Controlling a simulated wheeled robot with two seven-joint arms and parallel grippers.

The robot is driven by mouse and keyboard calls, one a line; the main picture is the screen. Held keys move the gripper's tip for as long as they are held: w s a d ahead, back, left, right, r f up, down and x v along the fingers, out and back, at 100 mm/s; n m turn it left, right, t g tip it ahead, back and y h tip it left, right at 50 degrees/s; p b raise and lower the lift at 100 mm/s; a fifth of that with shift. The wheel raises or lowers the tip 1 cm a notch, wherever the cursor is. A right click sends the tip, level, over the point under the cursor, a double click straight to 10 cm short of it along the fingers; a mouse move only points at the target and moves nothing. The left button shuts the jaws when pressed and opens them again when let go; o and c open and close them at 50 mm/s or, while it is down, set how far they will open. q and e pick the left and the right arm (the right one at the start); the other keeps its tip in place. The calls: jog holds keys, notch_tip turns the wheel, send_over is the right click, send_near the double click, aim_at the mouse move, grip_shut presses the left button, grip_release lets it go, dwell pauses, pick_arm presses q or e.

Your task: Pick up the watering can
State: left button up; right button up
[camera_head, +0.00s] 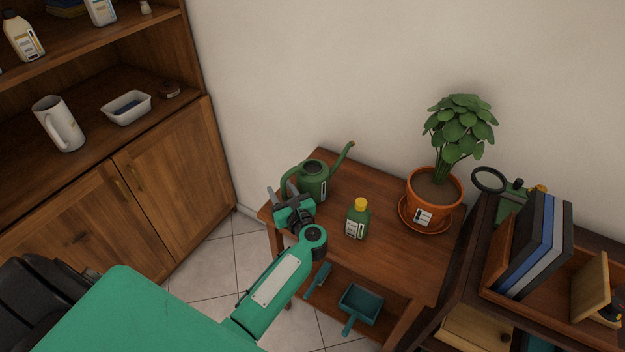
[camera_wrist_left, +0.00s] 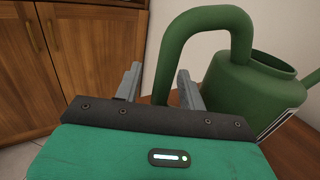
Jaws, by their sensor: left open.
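The green watering can (camera_head: 315,183) stands upright at the back left corner of the small wooden table (camera_head: 385,190). Its spout points up to the right and its loop handle is on the left side. In the left wrist view the can (camera_wrist_left: 245,90) fills the right side, with its handle (camera_wrist_left: 205,22) arching over toward the gripper. My left gripper (camera_head: 281,192) is open beside the handle; its two fingers (camera_wrist_left: 158,88) show near the handle's lower end. I cannot tell whether a finger touches the can. My right gripper is not in view.
A green bottle with a yellow cap (camera_head: 358,219) stands close to the can. A potted plant (camera_head: 435,190) is at the table's right. A dustpan (camera_head: 361,304) lies on the lower shelf. A wooden cabinet (camera_head: 170,180) stands left, books (camera_head: 540,245) right.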

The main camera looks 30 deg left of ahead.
pick_arm(q)
jog(key=shift+c, duration=0.4)
grip_shut()
jog(key=shift+r, duration=0.1)
notch_tip(320, 180, up, 20)
jog(key=c, duration=0.6)
grip_release()
grip_shut()
